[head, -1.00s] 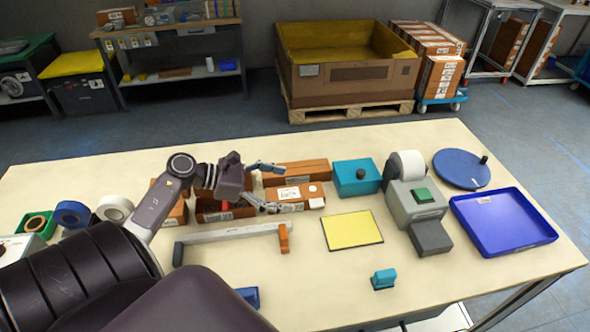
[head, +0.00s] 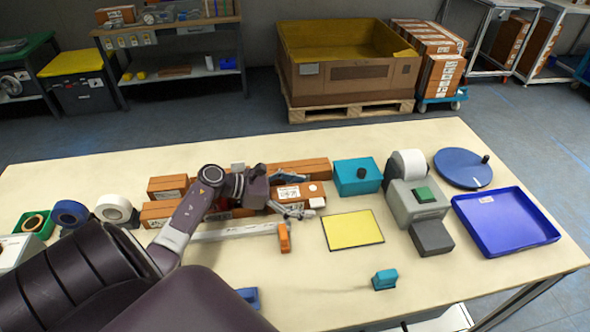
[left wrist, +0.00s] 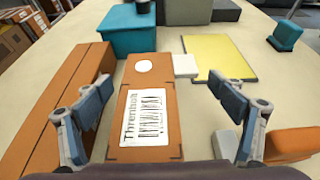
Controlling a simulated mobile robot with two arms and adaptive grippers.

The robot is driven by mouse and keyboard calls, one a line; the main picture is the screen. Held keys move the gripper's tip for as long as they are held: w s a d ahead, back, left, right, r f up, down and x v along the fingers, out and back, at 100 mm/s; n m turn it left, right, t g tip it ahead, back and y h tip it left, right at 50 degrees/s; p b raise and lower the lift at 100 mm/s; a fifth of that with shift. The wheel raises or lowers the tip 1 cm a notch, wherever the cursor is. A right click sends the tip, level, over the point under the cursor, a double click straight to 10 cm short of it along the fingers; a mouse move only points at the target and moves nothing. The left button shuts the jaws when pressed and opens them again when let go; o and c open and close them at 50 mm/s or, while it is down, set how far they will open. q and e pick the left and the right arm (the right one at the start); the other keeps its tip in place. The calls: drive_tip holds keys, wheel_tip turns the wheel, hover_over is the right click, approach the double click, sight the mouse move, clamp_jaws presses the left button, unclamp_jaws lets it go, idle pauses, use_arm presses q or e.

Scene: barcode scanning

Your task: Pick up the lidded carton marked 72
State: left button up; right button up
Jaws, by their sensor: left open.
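An orange-brown carton (head: 303,188) with a white printed label and a round white spot lies near the back middle of the table. It also shows in the left wrist view as a carton (left wrist: 145,75) lying lengthwise ahead; I cannot read a 72 on it. My left gripper (head: 306,195) is open, one finger on each side of this carton. In the left wrist view the gripper (left wrist: 162,88) has gaps between its fingers and the carton. A small white piece (left wrist: 186,65) sits against the carton's right side. My right gripper is not in view.
A long brown carton (left wrist: 62,110) lies close on the left. A teal box (head: 356,178), yellow mat (head: 352,230), grey printer (head: 415,204) and blue tray (head: 505,222) stand to the right. A long bar with an orange end (head: 284,240) lies in front.

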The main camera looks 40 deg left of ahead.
use_arm(q)
drive_tip(key=shift+w+d+f, duration=0.2)
drive_tip(key=shift+w+d, duration=0.2)
drive_tip(key=shift+w, duration=0.05)
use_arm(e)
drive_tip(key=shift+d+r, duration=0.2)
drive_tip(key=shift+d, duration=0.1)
use_arm(q)
drive_tip(key=c, duration=1.2)
drive_tip(key=shift+c, duration=0.2)
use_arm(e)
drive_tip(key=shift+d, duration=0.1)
use_arm(q)
drive_tip(key=shift+r, duration=0.1)
